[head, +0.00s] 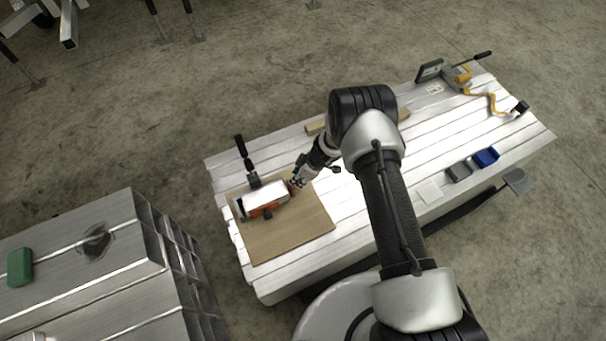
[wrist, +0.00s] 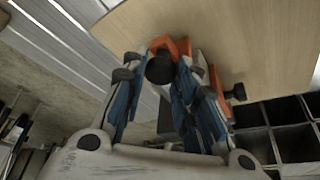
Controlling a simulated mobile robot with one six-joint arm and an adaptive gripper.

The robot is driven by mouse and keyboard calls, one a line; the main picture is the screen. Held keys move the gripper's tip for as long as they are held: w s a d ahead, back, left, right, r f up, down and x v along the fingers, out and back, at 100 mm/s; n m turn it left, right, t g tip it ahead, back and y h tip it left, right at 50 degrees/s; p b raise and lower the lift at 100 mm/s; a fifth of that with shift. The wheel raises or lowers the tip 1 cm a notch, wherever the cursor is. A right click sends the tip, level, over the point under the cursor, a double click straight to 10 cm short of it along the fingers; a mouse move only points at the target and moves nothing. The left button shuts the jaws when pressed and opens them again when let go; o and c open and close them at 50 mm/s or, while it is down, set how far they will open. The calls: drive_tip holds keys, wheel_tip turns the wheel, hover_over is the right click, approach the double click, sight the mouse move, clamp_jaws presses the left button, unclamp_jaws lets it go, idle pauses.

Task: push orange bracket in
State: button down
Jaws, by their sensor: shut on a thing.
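The orange bracket (head: 292,188) is at the right end of a silver block (head: 266,196) lying on a wooden board. In the wrist view, the orange bracket (wrist: 180,45) shows between my fingertips, with a black knob in front of it. My gripper (head: 298,182) is at the block's right end; in the wrist view my gripper (wrist: 160,70) has its blue-sided fingers on either side of the orange part, shut on it. Another orange part (head: 265,210) runs along the block's front side. The contact between bracket and block is too small to make out.
The wooden board (head: 290,235) lies on the left of a slatted aluminium bench (head: 350,205). A black-handled clamp (head: 244,152) stands behind the block. The board's front is clear.

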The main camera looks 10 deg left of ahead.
sight(291, 186)
drive_tip(key=s+a, duration=0.2)
drive_tip(key=shift+a, duration=0.35)
drive_tip(key=c, duration=1.3)
unclamp_jaws()
drive_tip(key=v, duration=1.2)
drive_tip(key=shift+r, duration=0.1)
